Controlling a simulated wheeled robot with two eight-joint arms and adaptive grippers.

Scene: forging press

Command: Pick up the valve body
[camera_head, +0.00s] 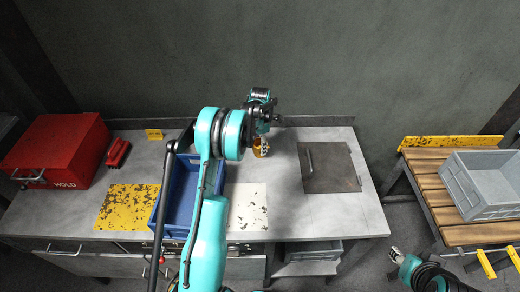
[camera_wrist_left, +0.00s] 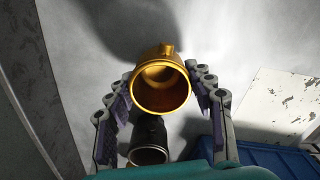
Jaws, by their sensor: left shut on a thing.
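The valve body is a gold, hollow round piece with a small stub on its rim. It shows in the left wrist view (camera_wrist_left: 162,78) between the fingers and in the head view (camera_head: 261,150) over the back of the bench. My left gripper (camera_head: 261,138) is shut on it; both fingers sit at its sides in the left wrist view (camera_wrist_left: 163,92). Whether it touches the bench is unclear. A dark cylinder with an open ring end (camera_wrist_left: 149,143) shows below the valve body in the wrist view. My right gripper (camera_head: 397,255) is low at the right, its jaws too small to read.
On the bench (camera_head: 315,218) are a blue bin (camera_head: 178,205), partly behind my left arm, a yellow worn plate (camera_head: 122,208), a white worn plate (camera_head: 248,207), a dark metal plate (camera_head: 328,167) and a red box (camera_head: 62,150). A grey crate (camera_head: 485,190) stands on a slatted table at right.

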